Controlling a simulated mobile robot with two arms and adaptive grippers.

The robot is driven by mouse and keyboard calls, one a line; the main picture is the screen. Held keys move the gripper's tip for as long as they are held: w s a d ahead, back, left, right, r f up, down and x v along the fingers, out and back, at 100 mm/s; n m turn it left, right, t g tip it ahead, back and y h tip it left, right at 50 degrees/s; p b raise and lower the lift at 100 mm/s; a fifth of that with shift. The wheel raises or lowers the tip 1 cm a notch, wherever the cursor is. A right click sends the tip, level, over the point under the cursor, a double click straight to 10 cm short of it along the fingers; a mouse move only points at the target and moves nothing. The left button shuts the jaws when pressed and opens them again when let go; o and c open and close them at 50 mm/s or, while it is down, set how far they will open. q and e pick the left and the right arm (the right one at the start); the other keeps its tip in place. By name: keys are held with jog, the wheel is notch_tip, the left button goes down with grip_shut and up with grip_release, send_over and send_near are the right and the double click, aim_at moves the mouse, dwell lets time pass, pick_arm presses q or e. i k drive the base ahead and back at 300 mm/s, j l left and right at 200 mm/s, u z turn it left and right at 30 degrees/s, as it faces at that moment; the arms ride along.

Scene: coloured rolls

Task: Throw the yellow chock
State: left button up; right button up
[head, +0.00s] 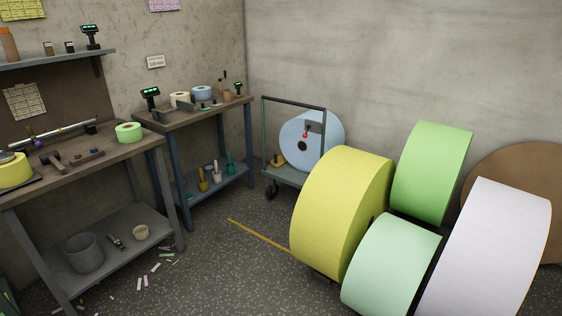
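A small yellow-brown block (277,160) sits at the left side of the cart's deck, beside a large light-blue roll (330,150). It looks wedge-like, but it is too small to tell for sure whether it is the yellow chock. A large yellow roll (335,205) stands on its edge on the floor in front of the cart. A little of something dark shows under the roll's lower edge; most of it is hidden. Neither of my grippers is in view.
The wheeled cart (286,174) stands in the corner. Green, pale-green and white (490,250) rolls crowd the right side. Two workbenches (90,160) line the left wall. Paper scraps (157,267) lie by the near bench. The speckled floor (225,275) between is mostly clear, with a yellow line (258,234).

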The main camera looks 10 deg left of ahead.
aim_at(279, 160)
jog(key=i+j+u, duration=0.25)
jog(key=i+j, duration=0.15)
jog(key=i, duration=0.45)
jog(key=i+j+u, duration=0.25)
jog(key=i, duration=0.6)
jog(key=i+u, duration=0.3)
jog(key=i, duration=0.55)
